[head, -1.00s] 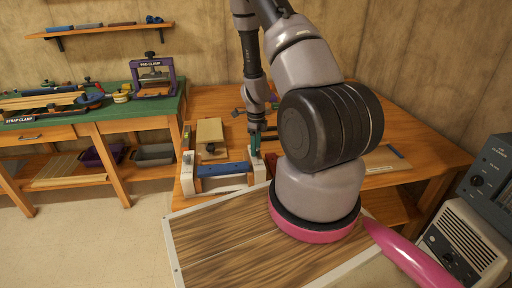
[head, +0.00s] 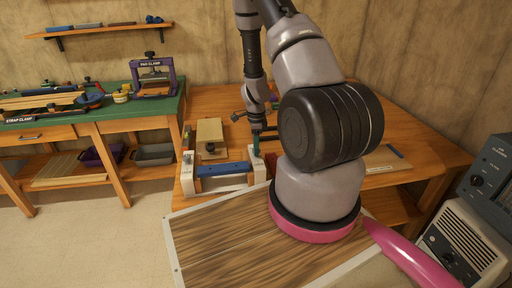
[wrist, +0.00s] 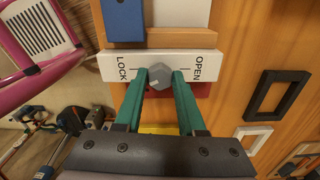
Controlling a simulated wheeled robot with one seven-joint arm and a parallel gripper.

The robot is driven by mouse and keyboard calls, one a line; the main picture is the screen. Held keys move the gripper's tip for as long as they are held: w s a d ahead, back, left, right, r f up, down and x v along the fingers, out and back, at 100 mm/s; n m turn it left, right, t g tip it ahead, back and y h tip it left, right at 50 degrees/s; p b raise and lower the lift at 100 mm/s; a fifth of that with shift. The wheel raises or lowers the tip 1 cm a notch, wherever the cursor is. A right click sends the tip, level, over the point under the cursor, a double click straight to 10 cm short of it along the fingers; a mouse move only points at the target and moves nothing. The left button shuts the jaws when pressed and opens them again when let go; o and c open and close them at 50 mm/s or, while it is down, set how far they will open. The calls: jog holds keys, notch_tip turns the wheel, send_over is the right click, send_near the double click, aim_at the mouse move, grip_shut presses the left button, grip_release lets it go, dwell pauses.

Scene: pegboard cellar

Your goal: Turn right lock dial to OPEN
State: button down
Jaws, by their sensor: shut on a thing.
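The right lock dial (wrist: 157,70) is a grey hexagonal knob on a white plate (wrist: 205,53) marked LOCK at the left and OPEN at the right in the wrist view. My gripper (wrist: 160,79) is shut on the dial, one green finger at each side. A small pale mark shows on the dial's near face; I cannot tell for certain which label the dial points to. In the head view my gripper (head: 256,143) reaches down to the right end of the fixture with the blue bar (head: 222,169); the dial is too small to make out there.
The fixture stands on a wooden bench (head: 215,98) with a board (head: 210,135) behind the bar. A green-topped table (head: 115,108) with clamps stands at the left.

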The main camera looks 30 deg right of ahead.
jog(key=n, duration=0.4)
jog(key=shift+n, duration=0.4)
jog(key=n, duration=0.9)
jog(key=shift+s, duration=0.1)
jog(key=n, duration=0.4)
jog(key=shift+n, duration=0.3)
jog(key=n, duration=0.6)
jog(key=shift+d, duration=0.1)
jog(key=n, duration=0.6)
jog(key=shift+n, duration=0.3)
